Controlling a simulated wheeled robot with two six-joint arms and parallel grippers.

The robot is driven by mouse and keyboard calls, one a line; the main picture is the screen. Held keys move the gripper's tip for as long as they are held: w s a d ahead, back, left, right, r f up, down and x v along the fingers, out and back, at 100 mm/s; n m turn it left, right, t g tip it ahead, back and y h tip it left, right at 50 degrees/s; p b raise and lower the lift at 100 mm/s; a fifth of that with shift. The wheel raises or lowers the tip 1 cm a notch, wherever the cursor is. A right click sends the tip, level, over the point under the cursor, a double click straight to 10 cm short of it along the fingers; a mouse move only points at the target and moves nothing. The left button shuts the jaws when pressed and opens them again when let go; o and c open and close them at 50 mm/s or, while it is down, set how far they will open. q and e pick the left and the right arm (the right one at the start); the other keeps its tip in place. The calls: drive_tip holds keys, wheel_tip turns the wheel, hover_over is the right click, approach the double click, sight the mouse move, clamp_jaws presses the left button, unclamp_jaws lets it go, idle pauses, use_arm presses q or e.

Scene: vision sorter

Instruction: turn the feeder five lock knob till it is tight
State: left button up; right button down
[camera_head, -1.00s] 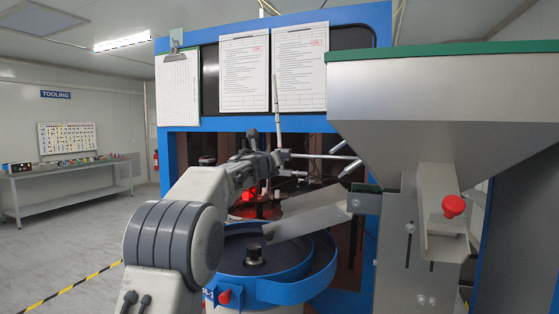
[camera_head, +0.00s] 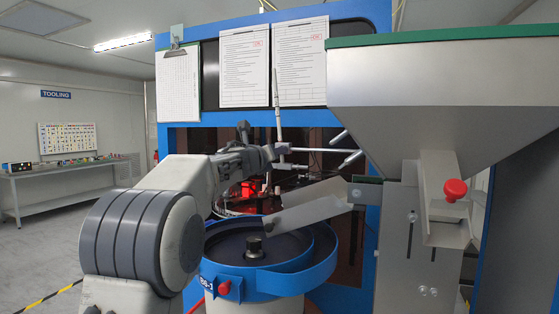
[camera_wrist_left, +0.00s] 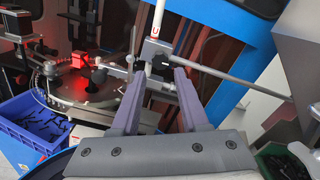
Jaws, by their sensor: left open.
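A red knob (camera_head: 224,288) sits on the front of the blue round bowl feeder (camera_head: 325,275), by a small label I cannot fully read. Another red knob (camera_head: 455,190) is on the metal chute under the hopper. I cannot tell which belongs to feeder five. My left gripper (camera_head: 268,158) is above and behind the bowl, away from both red knobs. In the left wrist view, its fingers (camera_wrist_left: 158,80) are apart with nothing gripped. A metal clamp block (camera_wrist_left: 155,51) on a rod shows just beyond the fingertips; I cannot tell if they touch. My right gripper is out of view.
The grey hopper (camera_head: 430,100) fills the right side. A sloped metal tray (camera_head: 310,207) hangs over the bowl, near my left arm. A thin metal rod (camera_wrist_left: 235,78) crosses beyond the fingers. A blue bin (camera_wrist_left: 28,130) with dark parts is at lower left.

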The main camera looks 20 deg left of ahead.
use_arm(q)
drive_tip(key=s+b, duration=0.1)
drive_tip(key=s, duration=0.4)
drive_tip(key=shift+s, duration=0.4)
drive_tip(key=shift+a, duration=0.1)
